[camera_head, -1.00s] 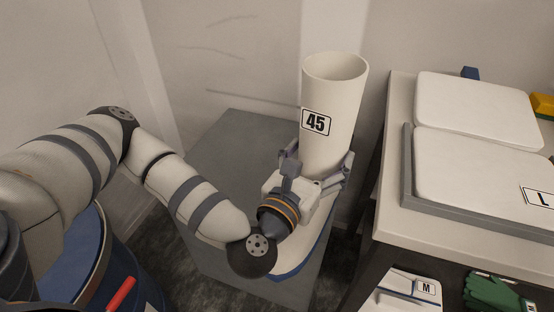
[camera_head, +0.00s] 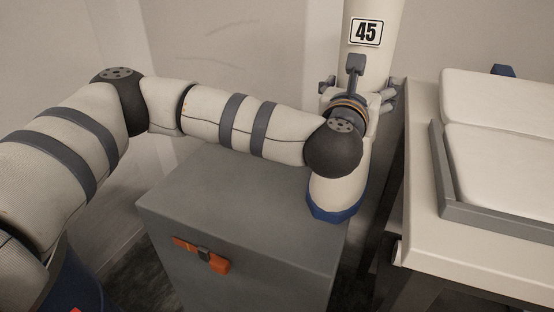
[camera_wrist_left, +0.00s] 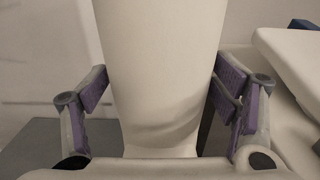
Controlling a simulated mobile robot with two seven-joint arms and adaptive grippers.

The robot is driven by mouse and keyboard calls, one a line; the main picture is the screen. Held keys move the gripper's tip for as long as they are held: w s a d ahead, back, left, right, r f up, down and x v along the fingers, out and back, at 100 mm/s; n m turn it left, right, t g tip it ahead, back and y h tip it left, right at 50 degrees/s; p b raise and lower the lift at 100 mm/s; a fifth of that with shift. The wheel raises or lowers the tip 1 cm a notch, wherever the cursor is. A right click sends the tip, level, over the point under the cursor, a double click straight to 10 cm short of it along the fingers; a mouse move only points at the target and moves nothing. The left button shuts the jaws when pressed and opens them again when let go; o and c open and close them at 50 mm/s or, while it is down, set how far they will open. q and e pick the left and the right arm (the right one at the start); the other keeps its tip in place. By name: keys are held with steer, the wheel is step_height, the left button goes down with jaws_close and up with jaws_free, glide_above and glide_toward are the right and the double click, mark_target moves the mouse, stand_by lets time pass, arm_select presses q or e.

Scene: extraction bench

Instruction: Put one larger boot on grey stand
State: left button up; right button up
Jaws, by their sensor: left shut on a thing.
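A tall white boot (camera_head: 371,62) with a "45" label and a blue sole is upright, its toe toward the camera. My left gripper (camera_head: 358,90) is shut around its shaft. In the left wrist view, the purple finger pads flank the white shaft (camera_wrist_left: 160,70) on both sides. The boot's top is cut off by the head view's upper edge. The grey stand (camera_head: 235,215) is a box with a flat, bare top. The blue toe sole shows at the stand's right side; I cannot tell whether it touches the stand. My right gripper is out of view.
A pale table (camera_head: 480,230) stands to the right, with a grey-edged tray (camera_head: 500,222) and white flat packs (camera_head: 505,165) on it. An orange latch (camera_head: 203,254) is on the stand's front. A narrow dark gap separates stand and table. A wall is behind.

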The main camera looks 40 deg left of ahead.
arm_select(q)
steer(key=w+a+f+b, duration=0.1)
steer(key=a+f, duration=1.1)
steer(key=a, duration=0.1)
steer(key=shift+f, duration=0.2)
steer(key=shift+w, duration=0.1)
steer(key=o, duration=2)
steer(key=shift+f, duration=0.1)
steer(key=shift+c, duration=0.2)
steer(key=v, duration=1.2)
